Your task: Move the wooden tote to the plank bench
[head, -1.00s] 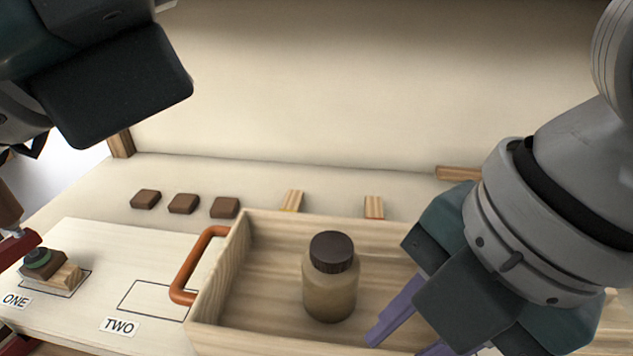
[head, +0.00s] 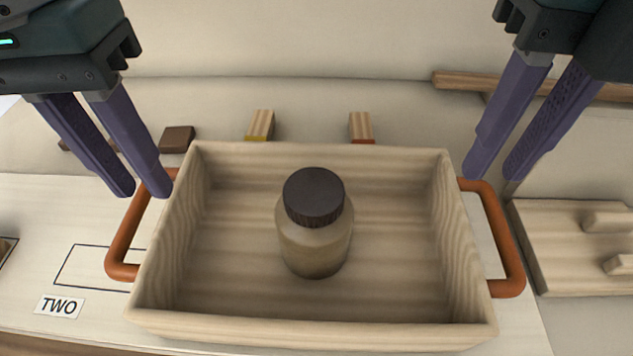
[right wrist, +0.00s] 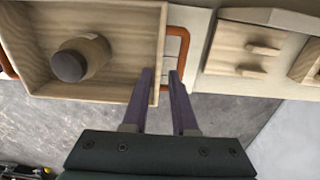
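The wooden tote (head: 310,335) sits on the worktop in the middle of the head view, with an orange-brown handle at each end. A bottle (head: 316,245) with a dark brown cap stands upright inside it. My left gripper (head: 153,192) is open above the far end of the left handle (head: 123,232). My right gripper (head: 490,172) is open above the far part of the right handle (head: 508,255). In the right wrist view the right gripper (right wrist: 161,72) points at the right handle (right wrist: 182,48), fingers apart. Neither gripper visibly holds anything. I cannot identify the plank bench.
A board labelled TWO (head: 59,306) with an outlined rectangle lies at left. Behind the tote are two small wood blocks (head: 260,125) and a brown block (head: 177,139). A wooden panel with pegs (head: 570,255) lies at right. A pale wall stands behind.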

